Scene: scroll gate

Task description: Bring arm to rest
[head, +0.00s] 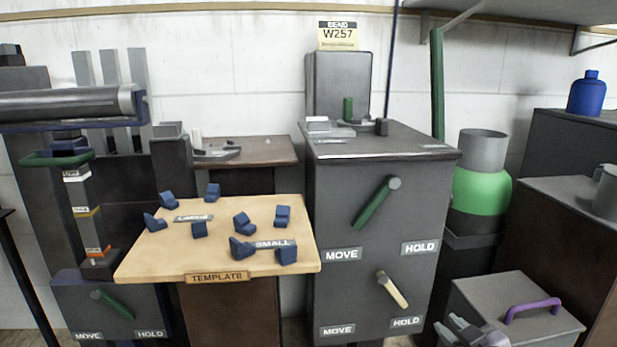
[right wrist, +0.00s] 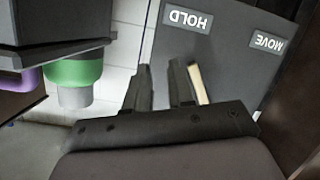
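My right gripper (head: 448,328) shows at the bottom edge of the head view, in front of the grey box with the purple handle. In the right wrist view its two fingers (right wrist: 160,75) stand apart with nothing between them, so it is open. A cream lever (head: 392,289) sits low on the dark cabinet (head: 345,225), tilted between the MOVE and HOLD labels. In the right wrist view the cream lever (right wrist: 198,84) shows just beside the right-hand finger, outside the gap. Whether they touch cannot be told. My left gripper is not in view.
A green lever (head: 372,206) sits higher on the cabinet. A wooden template table (head: 135,262) with several blue blocks stands left. A grey box (head: 548,318) with a purple handle (head: 532,310) and a green-banded cylinder (head: 481,190) stand right.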

